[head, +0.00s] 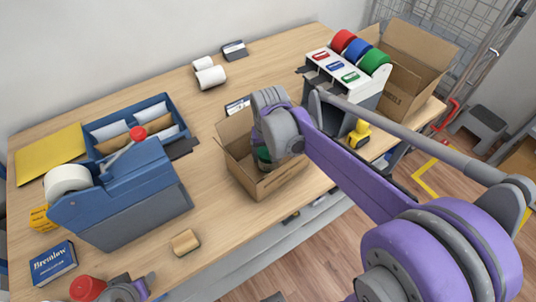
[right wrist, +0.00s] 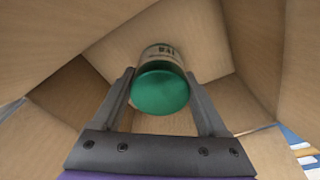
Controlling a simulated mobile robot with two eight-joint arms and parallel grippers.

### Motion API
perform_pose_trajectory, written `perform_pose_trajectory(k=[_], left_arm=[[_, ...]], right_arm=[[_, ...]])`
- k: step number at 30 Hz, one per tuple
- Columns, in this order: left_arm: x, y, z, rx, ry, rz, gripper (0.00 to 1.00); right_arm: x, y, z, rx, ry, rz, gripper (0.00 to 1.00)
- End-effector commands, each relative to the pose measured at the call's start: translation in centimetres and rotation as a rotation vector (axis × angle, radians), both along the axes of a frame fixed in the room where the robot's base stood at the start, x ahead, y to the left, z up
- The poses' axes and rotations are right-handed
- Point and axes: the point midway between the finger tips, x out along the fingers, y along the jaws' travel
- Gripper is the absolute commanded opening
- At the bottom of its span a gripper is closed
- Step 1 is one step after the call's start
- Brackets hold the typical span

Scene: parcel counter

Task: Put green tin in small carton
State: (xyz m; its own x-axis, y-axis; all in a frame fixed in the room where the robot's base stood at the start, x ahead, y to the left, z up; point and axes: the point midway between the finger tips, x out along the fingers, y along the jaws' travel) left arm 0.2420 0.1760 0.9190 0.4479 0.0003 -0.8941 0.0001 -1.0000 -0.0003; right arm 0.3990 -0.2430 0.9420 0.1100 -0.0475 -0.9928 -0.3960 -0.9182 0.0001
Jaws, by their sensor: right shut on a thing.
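The small carton (head: 283,183) stands open on the counter's middle, its flaps spread. My right gripper (head: 266,152) reaches down into it from above. In the right wrist view the right gripper (right wrist: 161,105) is shut on the green tin (right wrist: 161,93), which has a green end and a pale label band. Brown carton walls (right wrist: 255,50) surround the tin there. In the head view only a little of the green tin (head: 263,155) shows. I cannot tell whether it touches the carton floor.
A blue tape machine (head: 125,195) and a blue tray of envelopes (head: 170,103) stand left. A tape rack (head: 345,85) with red, blue and green rolls and a larger carton (head: 405,75) stand back right. A brown block (head: 185,242) lies near the front edge.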

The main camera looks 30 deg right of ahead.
Motion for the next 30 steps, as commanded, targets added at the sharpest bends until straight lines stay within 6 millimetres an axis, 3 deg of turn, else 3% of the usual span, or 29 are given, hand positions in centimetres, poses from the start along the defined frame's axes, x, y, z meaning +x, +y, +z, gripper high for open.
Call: perform_pose_trajectory(k=[11,12,15,23,30], left_arm=[[-0.1,0.0,-0.3,0.0,0.002,0.0,0.5],[-0.1,0.0,-0.3,0.0,0.002,0.0,0.5],[-0.1,0.0,-0.3,0.0,0.001,0.0,0.5],[0.0,0.0,-0.2,0.0,0.001,0.0,0.5],[0.1,0.0,0.4,0.0,-0.002,0.0,0.5]], right_arm=[[0.0,0.0,-0.5,0.0,0.0,0.0,0.03],[0.0,0.0,-0.5,0.0,0.0,0.0,0.8],[0.0,0.0,-0.4,0.0,0.0,0.0,0.97],[0.0,0.0,-0.3,0.0,0.0,0.0,1.0],[-0.3,0.1,2.6,0.0,-0.001,0.0,1.0]])
